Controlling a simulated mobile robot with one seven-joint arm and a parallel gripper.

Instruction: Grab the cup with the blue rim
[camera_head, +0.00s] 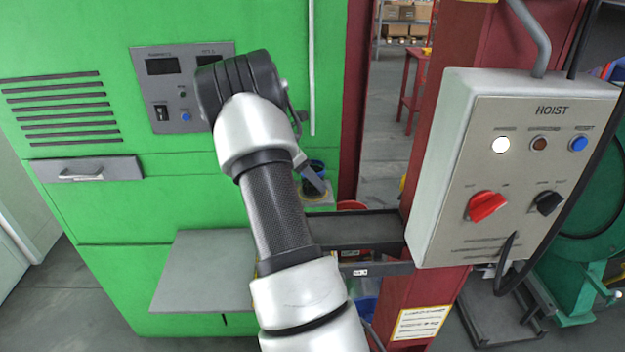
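I cannot tell whether the finger touches the cup, nor whether the gripper is open or shut.
A dark shelf (362,229) juts from the red post (398,300). A red round container (351,205) sits behind it. The hoist control box (515,165) stands close on the right. A grey ledge (200,270) projects from the green cabinet (75,200). A blue container (365,308) is low down.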

